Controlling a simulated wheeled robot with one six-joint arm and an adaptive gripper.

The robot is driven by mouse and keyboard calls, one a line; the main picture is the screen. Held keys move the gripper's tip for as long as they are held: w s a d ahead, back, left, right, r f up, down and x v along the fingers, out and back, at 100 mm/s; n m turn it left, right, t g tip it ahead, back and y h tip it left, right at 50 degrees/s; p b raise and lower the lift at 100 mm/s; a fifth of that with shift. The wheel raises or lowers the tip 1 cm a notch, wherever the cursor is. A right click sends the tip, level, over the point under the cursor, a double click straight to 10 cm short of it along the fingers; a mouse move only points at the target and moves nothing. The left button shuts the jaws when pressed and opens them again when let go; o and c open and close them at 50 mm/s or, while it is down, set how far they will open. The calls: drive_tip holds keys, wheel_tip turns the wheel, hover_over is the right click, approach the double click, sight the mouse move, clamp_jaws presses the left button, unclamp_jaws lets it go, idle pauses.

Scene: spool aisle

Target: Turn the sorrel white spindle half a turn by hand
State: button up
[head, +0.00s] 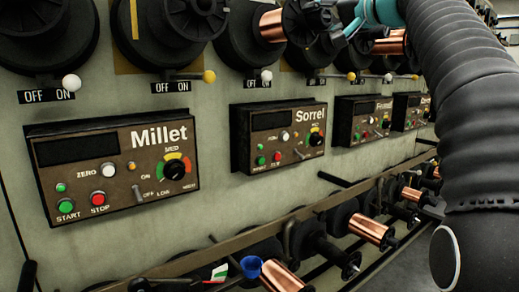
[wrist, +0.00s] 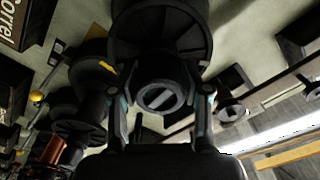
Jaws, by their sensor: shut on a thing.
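The sorrel white spindle (head: 305,22) is at the top of the head view, above the Sorrel panel (head: 290,136). It is black, with a copper-wound spool (head: 271,27) behind its front flange. My gripper (head: 330,14) is at its front end, partly cut off by the top edge. In the wrist view, the spindle's wide black flange (wrist: 160,35) stands behind a round grey hub (wrist: 158,97) with a slot across its face. My gripper (wrist: 163,112) has one finger on each side of this hub and is shut on it.
A white-knobbed lever (head: 266,76) sits below the spindle, and a yellow-knobbed lever (head: 351,76) is to its right. Neighbouring black spindles stand close on both sides. The Millet panel (head: 112,165) is at left.

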drive_tip(key=n, duration=0.2)
drive_tip(key=n+b, duration=0.1)
drive_tip(key=n, duration=0.1)
drive_tip(key=shift+f+n, duration=0.2)
drive_tip(key=shift+n, duration=0.1)
drive_tip(key=shift+r+n+b, duration=0.1)
drive_tip(key=shift+n+b, duration=0.25)
drive_tip(key=shift+n, duration=0.85)
drive_tip(key=o, duration=1.2)
drive_tip(key=shift+w, duration=0.1)
drive_tip(key=shift+r, duration=0.1)
